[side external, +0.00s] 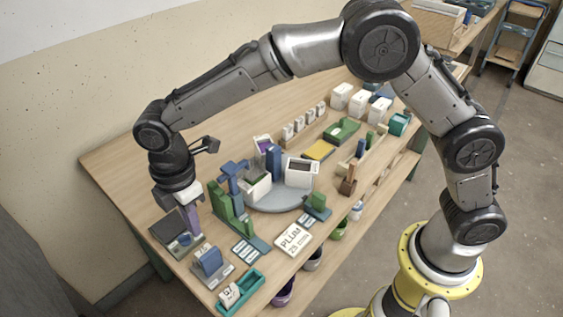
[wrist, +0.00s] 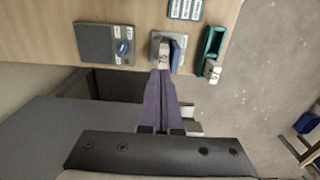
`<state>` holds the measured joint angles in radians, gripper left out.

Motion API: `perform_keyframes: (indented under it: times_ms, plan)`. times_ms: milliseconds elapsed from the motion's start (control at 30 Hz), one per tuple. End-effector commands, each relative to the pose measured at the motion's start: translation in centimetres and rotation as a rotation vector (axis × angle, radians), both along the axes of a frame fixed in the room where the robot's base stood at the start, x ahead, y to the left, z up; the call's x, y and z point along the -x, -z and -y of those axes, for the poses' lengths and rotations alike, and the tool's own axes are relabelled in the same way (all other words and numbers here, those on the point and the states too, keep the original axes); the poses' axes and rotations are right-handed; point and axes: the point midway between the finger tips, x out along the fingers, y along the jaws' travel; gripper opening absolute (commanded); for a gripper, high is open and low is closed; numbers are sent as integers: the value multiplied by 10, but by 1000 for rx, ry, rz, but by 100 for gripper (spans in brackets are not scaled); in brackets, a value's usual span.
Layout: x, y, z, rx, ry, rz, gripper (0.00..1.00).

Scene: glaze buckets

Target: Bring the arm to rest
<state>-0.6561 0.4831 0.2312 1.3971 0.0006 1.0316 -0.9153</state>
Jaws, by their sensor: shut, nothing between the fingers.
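My gripper (side external: 194,230) points down at the near left end of the wooden table (side external: 120,165). Its purple fingers are closed together with nothing between them. In the wrist view my gripper (wrist: 160,74) shows the same shut fingers, apparently above the table's edge by a grey stand with a blue part (wrist: 176,52). That blue part also shows in the side view (side external: 209,260). A dark grey plate with a blue knob (wrist: 107,44) lies to the left in the wrist view. How high the fingertips are above these things is hard to tell.
A round grey turntable (side external: 275,206) carries white containers. Green uprights (side external: 222,203) stand close to my gripper. A teal tray (side external: 247,285), a card reading PLUM 75 mm (side external: 293,239) and small white boxes (side external: 342,95) are also on the table. Pots hang along the table's front edge.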

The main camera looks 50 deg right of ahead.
Motion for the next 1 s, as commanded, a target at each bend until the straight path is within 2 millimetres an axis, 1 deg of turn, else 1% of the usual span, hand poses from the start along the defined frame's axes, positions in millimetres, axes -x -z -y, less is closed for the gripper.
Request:
perform_keyframes:
  times_ms: [100, 333, 400, 467, 533, 567, 600, 633, 667, 700, 767, 800, 867, 900, 967, 1000]
  plan:
    - [-1, -4, 0, 0, 0, 1, 0]
    - [-1, -4, 0, 0, 1, 1, 0]
    - [-4, -5, 4, -1, 10, 2, 0]
    - [-10, -13, 10, -11, 28, 16, 0]
    - [-20, -35, 22, -37, 58, 53, 0]
    - [-24, -48, 30, -50, 77, 72, 0]
    - [-27, -66, 44, -66, 104, 97, 0]
    - [-28, -80, 56, -78, 126, 116, 0]
    - [-28, -93, 68, -88, 148, 135, 0]
    - [-25, -111, 86, -102, 180, 161, 0]
    - [-18, -133, 111, -120, 237, 195, 0]
    - [-12, -147, 128, -131, 278, 217, 0]
    - [0, -164, 152, -148, 347, 248, 0]
    - [10, -174, 168, -159, 395, 268, 0]
    - [26, -187, 190, -174, 472, 297, 0]
    - [38, -194, 204, -186, 524, 317, 0]
